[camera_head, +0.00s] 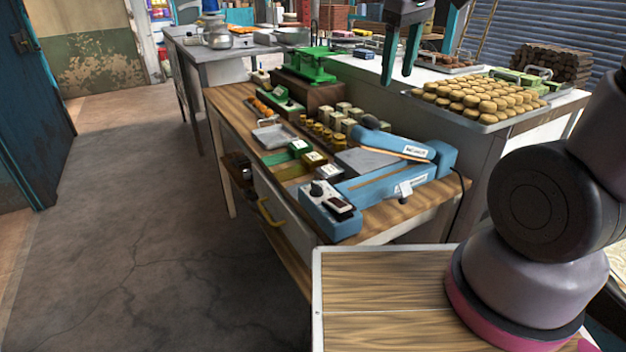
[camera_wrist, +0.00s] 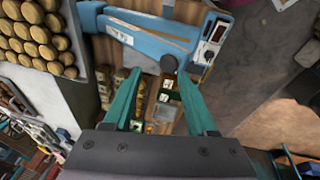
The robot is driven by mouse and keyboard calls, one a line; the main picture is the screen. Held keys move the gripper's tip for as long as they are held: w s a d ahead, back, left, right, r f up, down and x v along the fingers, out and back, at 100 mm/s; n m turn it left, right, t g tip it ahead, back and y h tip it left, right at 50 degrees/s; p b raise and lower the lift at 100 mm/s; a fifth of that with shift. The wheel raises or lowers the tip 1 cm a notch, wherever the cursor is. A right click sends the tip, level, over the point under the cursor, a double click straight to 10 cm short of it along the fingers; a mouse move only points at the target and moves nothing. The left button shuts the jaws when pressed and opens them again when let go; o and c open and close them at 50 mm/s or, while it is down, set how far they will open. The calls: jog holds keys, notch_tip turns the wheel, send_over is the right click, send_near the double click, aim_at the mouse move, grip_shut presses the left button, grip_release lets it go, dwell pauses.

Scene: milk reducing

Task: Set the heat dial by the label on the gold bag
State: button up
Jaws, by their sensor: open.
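The blue heat sealer (camera_head: 385,187) lies on the wooden bench, its arm raised at the back. Its dark heat dial (camera_head: 317,188) is on the pale panel at the near left end, beside a dark display (camera_head: 340,204); I cannot read the setting. The gold bag (camera_head: 290,173) lies flat left of the sealer, with a small white label (camera_head: 314,158) too small to read. My gripper (camera_head: 398,76) is open and empty, high above the bench's far right side. In the wrist view, its spread teal fingers (camera_wrist: 159,74) point toward the sealer (camera_wrist: 147,40).
A green bag (camera_head: 277,157) lies just beyond the gold one. A tray of round cakes (camera_head: 478,98) is at right. The left floor is clear.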

jog(key=a+f+n+g+h, duration=0.1)
jog(key=a+f+n+h, duration=0.1)
jog(key=a+f+n, duration=0.5)
jog(key=n+h, duration=0.2)
jog(key=n, duration=0.8)
send_near(315, 184)
jog(key=x, duration=0.8)
jog(key=shift+s+d+f, duration=0.1)
jog(key=shift+f, duration=0.05)
grip_shut()
